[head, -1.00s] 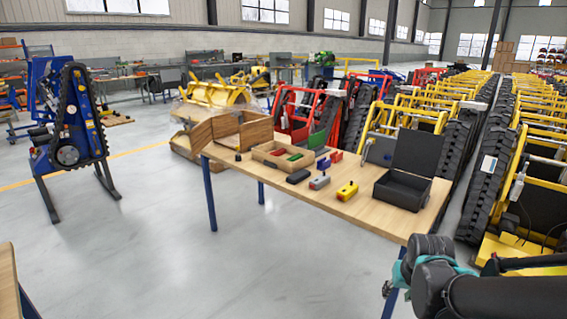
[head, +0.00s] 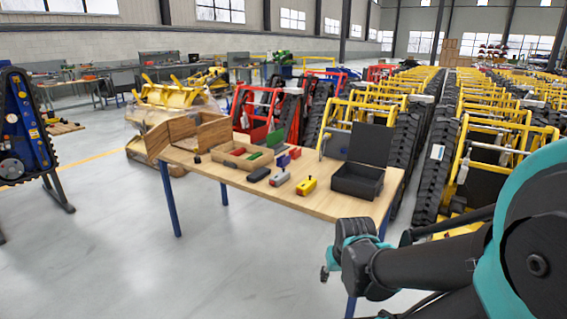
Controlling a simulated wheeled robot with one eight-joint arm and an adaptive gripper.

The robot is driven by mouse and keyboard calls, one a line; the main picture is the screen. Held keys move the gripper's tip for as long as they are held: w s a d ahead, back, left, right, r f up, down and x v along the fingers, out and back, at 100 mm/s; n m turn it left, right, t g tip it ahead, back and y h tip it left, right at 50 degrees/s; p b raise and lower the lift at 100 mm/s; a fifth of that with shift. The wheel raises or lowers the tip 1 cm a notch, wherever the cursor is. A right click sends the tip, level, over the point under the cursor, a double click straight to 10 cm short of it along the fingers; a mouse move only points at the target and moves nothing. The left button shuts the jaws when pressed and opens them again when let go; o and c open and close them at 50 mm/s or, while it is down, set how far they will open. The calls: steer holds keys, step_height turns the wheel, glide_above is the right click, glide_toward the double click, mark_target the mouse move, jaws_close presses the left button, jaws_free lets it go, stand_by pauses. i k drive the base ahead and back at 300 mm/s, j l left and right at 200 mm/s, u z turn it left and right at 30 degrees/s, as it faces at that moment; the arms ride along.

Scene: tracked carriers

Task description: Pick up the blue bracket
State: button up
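A small blue bracket (head: 283,160) lies on the wooden table (head: 325,206), toward its far side. It is next to a red block (head: 295,153) and just right of a wooden tray (head: 229,161). Its fine shape is too small to tell. My arm reaches in from the right, in front of the table's near right corner and well apart from the bracket. I cannot make out my gripper's fingers in this view.
On the table are a black case (head: 258,174), a grey-red block (head: 279,178), a yellow block (head: 307,186), an open black box (head: 357,182) and a wooden bin (head: 199,133). Yellow tracked carriers (head: 478,160) stand close on the right.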

mark_target(284, 161)
steer(key=i+j, duration=0.35)
steer(key=i, duration=0.2)
steer(key=i+j, duration=0.4)
steer(key=i+j+z, duration=0.1)
steer(key=i+j, duration=0.25)
steer(key=i, duration=0.3)
steer(key=i+j, duration=0.2)
steer(key=i, duration=0.3)
